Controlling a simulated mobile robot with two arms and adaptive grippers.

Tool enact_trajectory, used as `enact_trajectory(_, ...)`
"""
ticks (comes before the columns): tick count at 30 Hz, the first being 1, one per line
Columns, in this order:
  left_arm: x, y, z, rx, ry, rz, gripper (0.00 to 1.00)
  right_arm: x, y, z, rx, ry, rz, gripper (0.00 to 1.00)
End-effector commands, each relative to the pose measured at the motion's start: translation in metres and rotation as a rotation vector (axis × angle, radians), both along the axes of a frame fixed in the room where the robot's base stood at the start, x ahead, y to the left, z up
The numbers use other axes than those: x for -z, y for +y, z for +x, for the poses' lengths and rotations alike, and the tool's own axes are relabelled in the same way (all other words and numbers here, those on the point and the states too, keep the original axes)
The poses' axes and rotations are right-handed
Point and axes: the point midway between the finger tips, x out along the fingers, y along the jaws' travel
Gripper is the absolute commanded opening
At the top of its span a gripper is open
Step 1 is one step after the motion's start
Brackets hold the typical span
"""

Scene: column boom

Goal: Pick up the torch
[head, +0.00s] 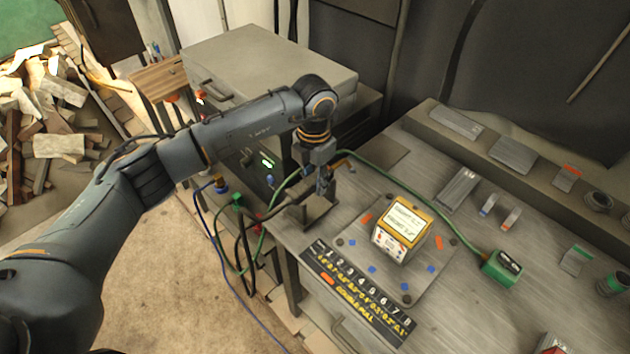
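The torch (291,199) appears as a dark, thin shape with a cable at the left edge of the workbench, beside a small dark stand (318,213). My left gripper (322,187) points down right at the torch and stand and covers part of them. Its fingers are small and dark here. I cannot tell whether they touch the torch or how far apart they are. My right gripper is not in view.
A green hose (400,183) crosses the workbench (455,270) to a green block (502,267). A yellow-white box (403,228) sits on a plate. A numbered black strip (357,292) lies along the front edge. A large grey case (267,65) stands behind my arm.

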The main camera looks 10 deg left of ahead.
Motion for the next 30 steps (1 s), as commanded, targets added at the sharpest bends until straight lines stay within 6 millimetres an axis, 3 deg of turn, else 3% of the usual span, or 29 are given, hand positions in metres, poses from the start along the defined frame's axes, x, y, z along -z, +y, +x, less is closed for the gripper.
enact_trajectory(11,-0.005,0.000,0.001,0.000,-0.004,-0.001,0.00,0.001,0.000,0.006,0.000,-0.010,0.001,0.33)
enact_trajectory(18,-0.034,0.000,0.001,0.000,-0.007,-0.001,0.00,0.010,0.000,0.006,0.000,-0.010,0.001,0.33)
enact_trajectory(27,-0.092,0.005,-0.056,0.004,-0.008,-0.001,0.00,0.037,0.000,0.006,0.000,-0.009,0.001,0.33)
enact_trajectory(30,-0.101,0.007,-0.080,0.004,-0.007,-0.001,0.00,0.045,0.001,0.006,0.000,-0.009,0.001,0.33)
